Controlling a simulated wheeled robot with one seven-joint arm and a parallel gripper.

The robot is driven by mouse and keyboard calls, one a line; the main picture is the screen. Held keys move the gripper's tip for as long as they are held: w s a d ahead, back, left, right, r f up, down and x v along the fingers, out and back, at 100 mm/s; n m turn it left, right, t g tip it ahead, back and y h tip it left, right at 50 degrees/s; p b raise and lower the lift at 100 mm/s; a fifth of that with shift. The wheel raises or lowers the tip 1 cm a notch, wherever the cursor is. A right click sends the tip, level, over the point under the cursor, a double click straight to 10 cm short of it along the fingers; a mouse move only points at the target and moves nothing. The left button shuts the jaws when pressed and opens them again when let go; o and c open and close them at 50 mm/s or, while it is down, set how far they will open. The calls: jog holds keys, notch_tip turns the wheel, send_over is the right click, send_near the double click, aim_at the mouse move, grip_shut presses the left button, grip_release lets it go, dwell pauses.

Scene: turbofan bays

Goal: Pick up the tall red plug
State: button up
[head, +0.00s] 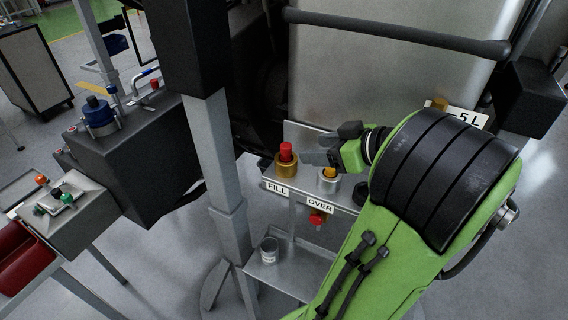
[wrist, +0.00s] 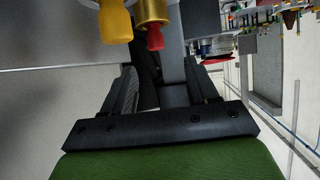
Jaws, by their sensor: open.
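The tall red plug (head: 286,151) stands upright in a brass collar (head: 287,169) behind the FILL label. In the wrist view the red plug (wrist: 155,38) shows at the top, inverted, with its collar. A yellow plug (head: 330,172) sits in a silver collar to its right, behind the OVER label; it also shows in the wrist view (wrist: 114,24). My gripper (head: 316,150) is open and empty, just right of the red plug and apart from it. In the wrist view the fingers (wrist: 160,78) are spread, with nothing between them.
The plugs stand on a small grey shelf (head: 302,201) beside a grey post (head: 225,165). A red knob (head: 317,216) hangs below its front edge. A small cup (head: 269,250) stands on a lower tray. A large metal tank (head: 390,85) with a dark bar (head: 395,36) rises behind.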

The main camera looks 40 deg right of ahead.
aim_at(286, 145)
jog(key=x, duration=0.5)
jog(key=shift+w+d+f+p, duration=0.2)
jog(key=shift+w+d+p, duration=0.05)
jog(key=shift+p, duration=0.1)
jog(key=shift+w+a+f, duration=0.15)
jog(key=shift+w+f, duration=0.05)
jog(key=shift+w, duration=0.15)
jog(key=x, duration=0.4)
jog(key=shift+w+f, duration=0.15)
jog(key=shift+w, duration=0.2)
jog(key=shift+s, duration=0.15)
jog(key=shift+c, duration=0.3)
jog(key=c, duration=1)
